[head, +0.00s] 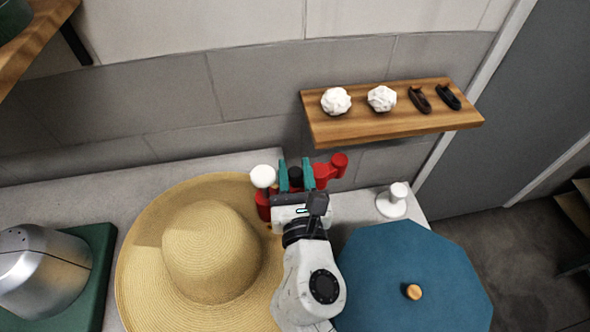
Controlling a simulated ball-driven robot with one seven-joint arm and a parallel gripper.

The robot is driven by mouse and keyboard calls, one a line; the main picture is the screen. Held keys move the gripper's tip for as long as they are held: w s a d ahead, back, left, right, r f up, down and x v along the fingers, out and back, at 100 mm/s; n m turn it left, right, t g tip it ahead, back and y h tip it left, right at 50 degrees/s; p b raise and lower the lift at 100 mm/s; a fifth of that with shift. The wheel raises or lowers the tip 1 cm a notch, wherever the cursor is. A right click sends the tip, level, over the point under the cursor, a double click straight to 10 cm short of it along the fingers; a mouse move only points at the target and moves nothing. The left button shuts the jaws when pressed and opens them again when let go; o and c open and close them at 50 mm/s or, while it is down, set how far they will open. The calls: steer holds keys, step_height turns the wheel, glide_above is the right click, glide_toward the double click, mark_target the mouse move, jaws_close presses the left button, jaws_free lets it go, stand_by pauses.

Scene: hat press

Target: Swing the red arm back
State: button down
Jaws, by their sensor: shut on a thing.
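The red arm (323,172) shows on both sides of my gripper, just behind the straw hat's right brim. It has a round red end at its upper right, and a white knob (263,176) shows at the left. My gripper (296,177) has teal fingers and is shut on the red arm, with a dark round part between the fingertips. My gripper and wrist hide the middle of the red arm and its mount.
A white peg (392,203) stands at the right edge. A wooden shelf (390,121) hangs above. A metal dome (40,268) on a green base is at left.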

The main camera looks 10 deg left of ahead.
steer(key=shift+a, duration=0.1)
steer(key=shift+w+a+m+h+b, duration=0.25)
steer(key=shift+m+h+b, duration=0.3)
steer(key=shift+h, duration=0.45)
steer(key=shift+w+m+h, duration=0.25)
steer(key=shift+m+h, duration=0.3)
steer(key=shift+h, duration=0.2)
steer(key=shift+w+m+h, duration=0.2)
steer(key=shift+m+h, duration=0.3)
steer(key=shift+h, duration=0.25)
steer(key=c, duration=0.9)
jaws_free()
steer(key=shift+s, duration=0.1)
steer(key=s, duration=1)
steer(key=shift+s+a+b, duration=0.35)
steer(key=shift+a+b, duration=0.05)
steer(key=shift+b, duration=0.05)
